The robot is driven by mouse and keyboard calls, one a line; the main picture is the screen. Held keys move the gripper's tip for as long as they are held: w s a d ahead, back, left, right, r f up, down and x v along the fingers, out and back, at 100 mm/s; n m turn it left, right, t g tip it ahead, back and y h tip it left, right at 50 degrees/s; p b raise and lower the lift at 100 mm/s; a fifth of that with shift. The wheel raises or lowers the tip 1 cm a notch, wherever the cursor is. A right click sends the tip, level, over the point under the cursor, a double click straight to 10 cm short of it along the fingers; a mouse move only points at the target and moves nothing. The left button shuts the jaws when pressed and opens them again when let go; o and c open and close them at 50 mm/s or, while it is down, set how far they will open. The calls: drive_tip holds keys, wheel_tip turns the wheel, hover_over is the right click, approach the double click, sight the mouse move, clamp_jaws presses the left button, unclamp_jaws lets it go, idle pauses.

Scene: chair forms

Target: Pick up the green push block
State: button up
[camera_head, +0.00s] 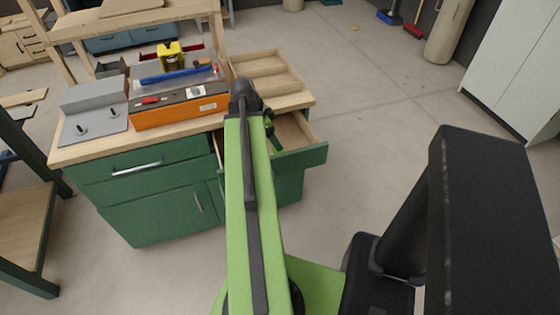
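My green arm rises through the middle of the view, and its black upper joint is in front of the workbench. A small green-and-black shape (272,136) shows just right of the arm, over the open drawer (312,154). It is too small and too covered to tell whether it is my gripper, the green push block or both. No green push block can be made out clearly elsewhere. The arm hides part of the drawer's inside. Whether my gripper is open or shut does not show.
The green workbench (150,186) carries an orange machine (180,110) with a blue bar (176,75), a yellow tool (169,54), a grey plate (94,122) and a wooden tray (270,72). A second bench (22,215) stands at left. The floor at right is clear.

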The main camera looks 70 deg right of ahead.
drive_tip(key=b+x, duration=0.1)
drive_tip(key=x, duration=0.2)
drive_tip(key=shift+f, duration=0.1)
drive_tip(key=b+x, duration=0.5)
drive_tip(key=shift+w+a+f, duration=0.1)
drive_tip(key=shift+w, duration=0.15)
drive_tip(key=shift+s, duration=0.1)
drive_tip(key=c, duration=1.1)
drive_tip(key=shift+c, duration=0.2)
drive_tip(key=shift+r, duration=0.25)
